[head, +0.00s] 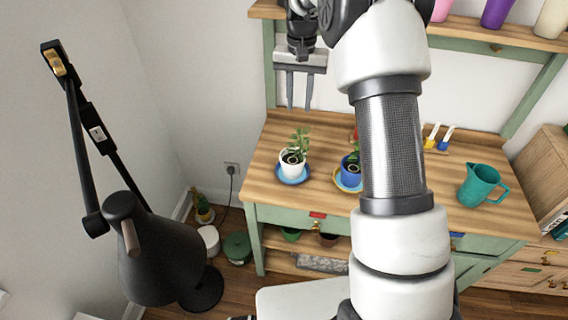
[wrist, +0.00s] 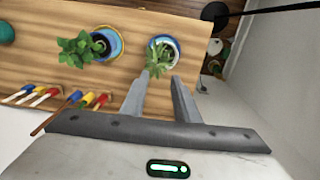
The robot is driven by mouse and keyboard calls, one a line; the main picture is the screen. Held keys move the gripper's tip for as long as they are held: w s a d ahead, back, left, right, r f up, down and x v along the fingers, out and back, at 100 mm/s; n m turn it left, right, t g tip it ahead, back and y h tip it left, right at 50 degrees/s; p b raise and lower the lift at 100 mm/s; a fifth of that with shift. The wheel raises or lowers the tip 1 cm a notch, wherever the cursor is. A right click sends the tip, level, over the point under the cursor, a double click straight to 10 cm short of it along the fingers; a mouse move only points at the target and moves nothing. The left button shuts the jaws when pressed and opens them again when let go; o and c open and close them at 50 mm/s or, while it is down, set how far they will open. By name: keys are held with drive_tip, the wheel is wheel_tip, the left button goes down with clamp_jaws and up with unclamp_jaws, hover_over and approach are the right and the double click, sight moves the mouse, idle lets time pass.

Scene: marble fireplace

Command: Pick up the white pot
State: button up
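The white pot (head: 292,169) holds a green plant and stands upright on a blue saucer (head: 291,179) at the left of the wooden bench top. In the wrist view the white pot (wrist: 175,49) shows from above, just beyond my fingertips, partly covered by its leaves. My gripper (head: 299,106) is open and empty, pointing down above the bench near the white pot, apart from it. In the wrist view my gripper (wrist: 160,78) has its two fingers spread, with the left fingertip overlapping the plant's lower leaves in the picture; I cannot tell whether they touch.
A blue pot (head: 350,172) with a plant stands right of the white pot, partly hidden by my arm. A teal jug (head: 480,186) is at the bench's right. Brushes (wrist: 38,95) lie toward the back. A shelf (head: 487,36) hangs above; a black lamp-like thing (head: 163,259) stands left.

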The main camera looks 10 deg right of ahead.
wheel_tip(320, 180, down, 11)
hover_over(299, 161)
drive_tip(key=f, duration=0.5)
drive_tip(key=shift+w+d+f, duration=0.1)
drive_tip(key=shift+w+f, duration=0.1)
clamp_jaws()
drive_tip(key=shift+r, duration=0.1)
idle(1.2)
